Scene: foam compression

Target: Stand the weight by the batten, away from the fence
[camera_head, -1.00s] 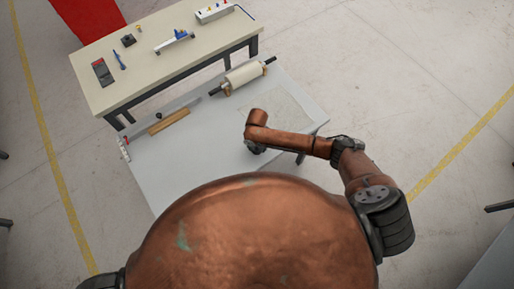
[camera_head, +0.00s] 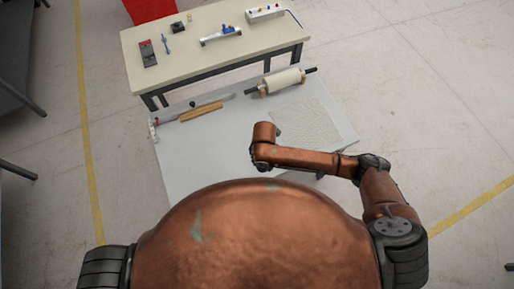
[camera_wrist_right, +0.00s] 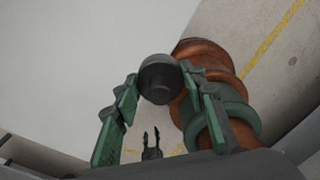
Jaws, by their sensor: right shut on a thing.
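The weight (camera_wrist_right: 158,78) is a dark round cylinder between the green fingers of my right gripper (camera_wrist_right: 160,85) in the right wrist view. That gripper is shut on it. In the head view my right forearm and wrist cover the gripper and the weight, over the middle of the low grey table. The batten (camera_head: 201,112) is a tan wooden strip lying near the table's far left edge, to the left of and beyond my wrist. A thin grey rail (camera_head: 215,101) runs just behind it; I cannot tell for certain whether this is the fence. My left gripper is out of view.
A pale roller (camera_head: 283,81) rests on wooden supports at the far edge. A thin pale sheet (camera_head: 310,122) lies to the right of my wrist. The grey table (camera_head: 190,160) is bare in front of the batten. A cream bench (camera_head: 190,66) stands behind.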

